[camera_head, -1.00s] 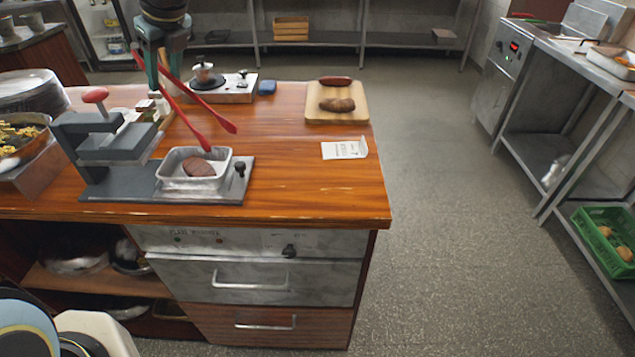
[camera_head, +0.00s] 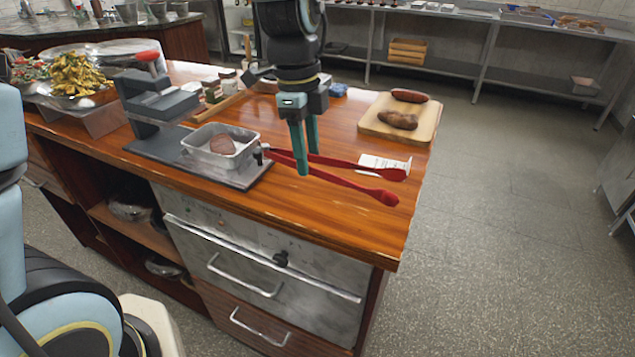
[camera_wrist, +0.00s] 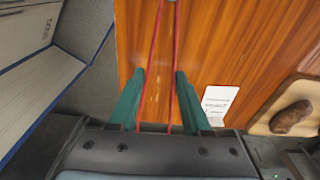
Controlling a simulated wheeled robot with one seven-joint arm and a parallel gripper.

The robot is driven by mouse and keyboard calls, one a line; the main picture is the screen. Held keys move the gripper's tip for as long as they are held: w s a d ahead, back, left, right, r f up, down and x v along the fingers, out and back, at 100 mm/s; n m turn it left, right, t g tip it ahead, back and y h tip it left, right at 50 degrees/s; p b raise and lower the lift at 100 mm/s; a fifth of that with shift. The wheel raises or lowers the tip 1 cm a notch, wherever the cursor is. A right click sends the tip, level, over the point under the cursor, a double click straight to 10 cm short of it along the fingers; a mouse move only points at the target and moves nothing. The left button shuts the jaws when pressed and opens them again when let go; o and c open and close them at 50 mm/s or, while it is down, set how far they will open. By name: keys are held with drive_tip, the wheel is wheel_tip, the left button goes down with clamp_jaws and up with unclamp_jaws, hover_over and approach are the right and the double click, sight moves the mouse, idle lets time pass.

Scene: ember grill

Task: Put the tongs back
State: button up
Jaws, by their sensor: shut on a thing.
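The red tongs (camera_head: 345,182) are in my gripper (camera_head: 304,172), over the front right part of the wooden counter. In the head view their two arms spread to the right and end in rounded red tips. In the wrist view the tongs' red arms (camera_wrist: 153,60) run between the teal fingers of my gripper (camera_wrist: 158,80). My gripper is shut on the tongs near their joined end. Whether the tips touch the counter, I cannot tell.
A metal tray with a brown patty (camera_head: 222,144) sits on the grey press base left of my gripper. A cutting board (camera_head: 372,122) with sausage-like food lies at the back right. A white card (camera_head: 385,163) lies behind the tongs. Bare counter shows in front.

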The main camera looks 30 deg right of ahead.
sight(310, 196)
drive_tip(key=shift+f+p, duration=0.45)
drive_tip(key=shift+f, duration=2.45)
drive_tip(key=o, duration=0.6)
wheel_tip(310, 196, up, 12)
drive_tip(key=w+b, duration=0.1)
drive_tip(key=b, duration=0.1)
drive_tip(key=w+a+f+n+t, duration=0.1)
drive_tip(key=w+a+f+n, duration=0.1)
drive_tip(key=w+a+n, duration=0.45)
drive_tip(key=w+a+f+n, duration=0.2)
drive_tip(key=w+a+n, duration=0.1)
drive_tip(key=a+n, duration=0.55)
drive_tip(key=a+f+n, duration=0.1)
drive_tip(key=a+n, duration=0.3)
drive_tip(key=a, duration=0.1)
drive_tip(key=a+f+n+t, duration=0.1)
drive_tip(key=a+n, duration=0.3)
drive_tip(key=a, duration=0.2)
drive_tip(key=a+f+n, duration=0.2)
drive_tip(key=a+n, duration=0.3)
drive_tip(key=a, duration=0.1)
drive_tip(key=shift+s+a+t, duration=0.15)
drive_tip(key=shift+a+t, duration=0.1)
drive_tip(key=shift+t, duration=0.05)
